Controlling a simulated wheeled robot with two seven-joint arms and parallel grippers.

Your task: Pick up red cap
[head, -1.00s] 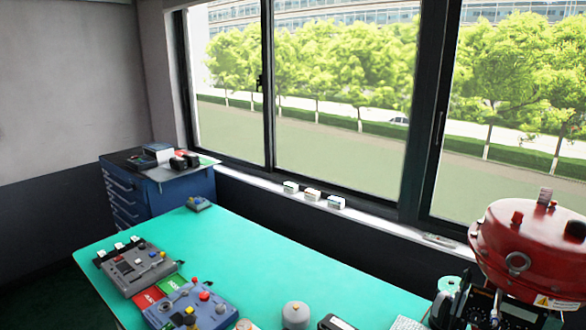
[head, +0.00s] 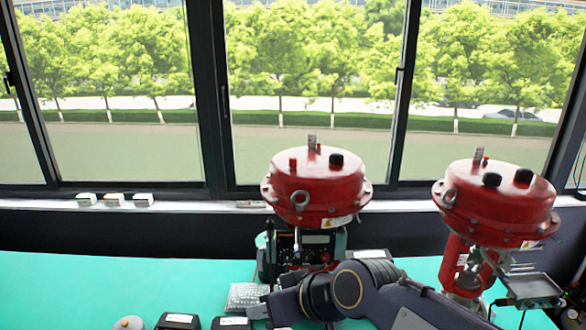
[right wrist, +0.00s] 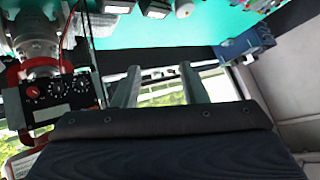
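A small red cap (head: 293,164) stands on top of the left red valve actuator (head: 318,190), beside a black cap (head: 336,160). A second red valve actuator (head: 497,208) stands to the right with two black caps and a small reddish part on top. My right arm comes in low from the right, and its gripper (head: 258,309) is below and left of the left actuator, well away from the red cap. In the right wrist view, the right gripper's two fingers (right wrist: 159,72) are spread apart with nothing between them. My left gripper is not in view.
The green table (head: 70,290) runs along the front, with a silver round part (head: 128,323) and several dark boxes at its near edge. Dark instruments (head: 320,245) stand under the left actuator. Window frames and a sill with small white boxes (head: 114,199) lie behind.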

